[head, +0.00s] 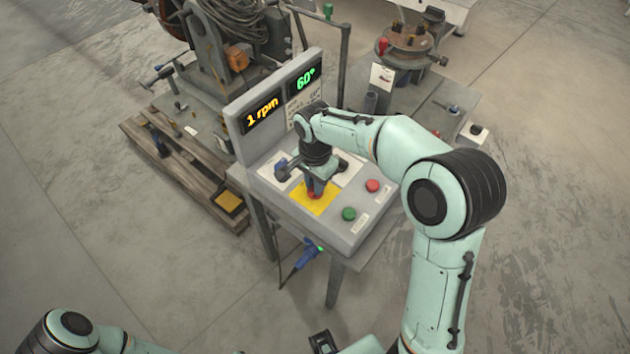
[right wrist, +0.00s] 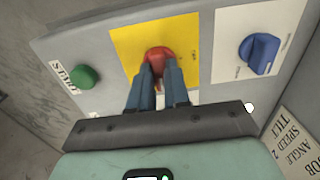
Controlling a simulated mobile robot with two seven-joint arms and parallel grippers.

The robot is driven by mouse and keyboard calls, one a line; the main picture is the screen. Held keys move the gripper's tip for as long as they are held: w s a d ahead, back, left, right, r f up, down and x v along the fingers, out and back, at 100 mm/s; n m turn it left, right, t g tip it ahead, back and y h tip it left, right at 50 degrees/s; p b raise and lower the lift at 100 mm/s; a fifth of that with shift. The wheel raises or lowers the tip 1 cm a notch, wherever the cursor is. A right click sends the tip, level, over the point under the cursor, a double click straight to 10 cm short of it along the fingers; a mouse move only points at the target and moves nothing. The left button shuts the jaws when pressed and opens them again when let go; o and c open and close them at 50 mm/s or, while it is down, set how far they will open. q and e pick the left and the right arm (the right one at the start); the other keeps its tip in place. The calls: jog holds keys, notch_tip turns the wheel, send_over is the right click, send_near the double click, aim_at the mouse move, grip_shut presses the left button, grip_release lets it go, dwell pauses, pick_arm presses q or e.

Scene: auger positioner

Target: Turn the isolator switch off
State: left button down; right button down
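The isolator switch is a red rotary knob (right wrist: 158,56) on a yellow plate (right wrist: 126,46) on the sloped grey panel. In the head view the yellow plate (head: 318,204) shows under my right gripper (head: 314,187), with a little of the red knob beside the fingers. In the right wrist view my right gripper (right wrist: 159,75) has one blue finger on each side of the knob's red handle. The fingers are close together and appear to press on the handle. The knob's pointing direction is partly hidden by the fingers.
A green button (head: 348,214) and a red button (head: 373,185) sit to the right of the yellow plate. A blue knob (right wrist: 259,52) on a white plate is close by. Displays read 1 rpm (head: 262,110) and 60° (head: 305,79). A wooden pallet (head: 180,172) lies left of the console.

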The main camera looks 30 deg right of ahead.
pick_arm(q)
jog(key=shift+r, duration=0.1)
pick_arm(e)
jog(key=shift+n, duration=0.4)
jog(key=n, duration=0.3)
jog(key=shift+n+p, duration=0.3)
jog(key=shift+p, duration=0.05)
jog(key=n, duration=0.4)
jog(key=shift+n+p, duration=0.3)
jog(key=n, duration=0.4)
jog(key=shift+p, duration=0.3)
pick_arm(q)
jog(key=shift+w+r, duration=0.5)
jog(key=shift+r, duration=0.2)
jog(key=shift+w+r, duration=0.45)
jog(key=shift+r, duration=0.25)
pick_arm(e)
jog(key=shift+n, duration=2.5)
jog(key=c, duration=1.1)
grip_release()
